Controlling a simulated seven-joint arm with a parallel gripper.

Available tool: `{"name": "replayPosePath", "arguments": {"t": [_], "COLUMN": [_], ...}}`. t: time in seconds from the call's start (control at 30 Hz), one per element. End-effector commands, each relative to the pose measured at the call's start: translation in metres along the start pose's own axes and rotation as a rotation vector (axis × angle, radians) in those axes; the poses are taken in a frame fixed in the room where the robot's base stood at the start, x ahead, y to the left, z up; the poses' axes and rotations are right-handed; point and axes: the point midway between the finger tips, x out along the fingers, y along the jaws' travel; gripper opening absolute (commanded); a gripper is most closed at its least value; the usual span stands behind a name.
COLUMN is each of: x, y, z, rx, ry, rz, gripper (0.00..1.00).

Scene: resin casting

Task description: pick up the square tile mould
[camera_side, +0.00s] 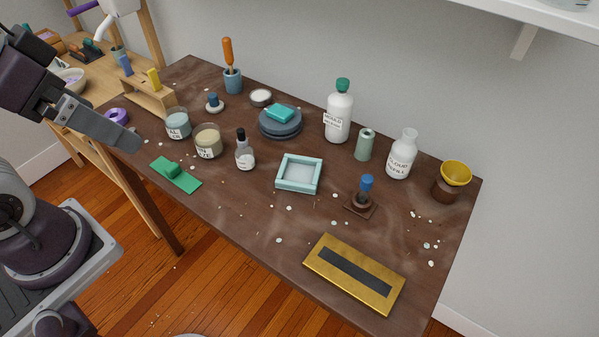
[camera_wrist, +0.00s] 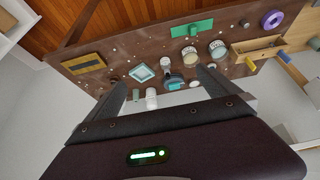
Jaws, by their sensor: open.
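The square tile mould (camera_side: 299,173) is a pale teal square frame with a light, shallow inside. It lies flat near the middle of the brown table, and it also shows in the wrist view (camera_wrist: 142,73). My gripper (camera_side: 129,141) is up at the left in the side view, over the table's left end and well apart from the mould. In the wrist view my gripper (camera_wrist: 162,78) has its two dark fingers spread wide with nothing held between them. The mould is fully visible in the side view.
A dropper bottle (camera_side: 245,152) stands left of the mould. Stacked dark discs with a teal block (camera_side: 280,114) lie behind it. A blue-handled stamp (camera_side: 364,191) stands to its right. A brass plate (camera_side: 354,273) lies at the front right. The table just in front of the mould is clear.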

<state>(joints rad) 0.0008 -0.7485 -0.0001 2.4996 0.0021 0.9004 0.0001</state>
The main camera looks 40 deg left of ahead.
Motion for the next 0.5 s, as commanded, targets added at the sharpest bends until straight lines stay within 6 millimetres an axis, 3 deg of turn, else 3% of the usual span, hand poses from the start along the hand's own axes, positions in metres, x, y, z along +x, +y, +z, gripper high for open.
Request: {"name": "replayPosePath", "arguments": {"t": [0.07,0.17,0.33,0.43,0.5], "x": [0.005,0.026,0.081,0.124,0.160], "y": [-0.003,-0.017,-0.042,-0.035,-0.015], "z": [0.001,0.002,-0.025,-0.055,-0.075], "rx": [0.054,0.278,0.911,1.315,1.604], "ry": [-0.046,-0.207,-0.505,-0.605,-0.638], "rz": [-0.020,-0.104,-0.337,-0.484,-0.589], "gripper": [1.00,1.00,1.00,1.00,1.00]}}
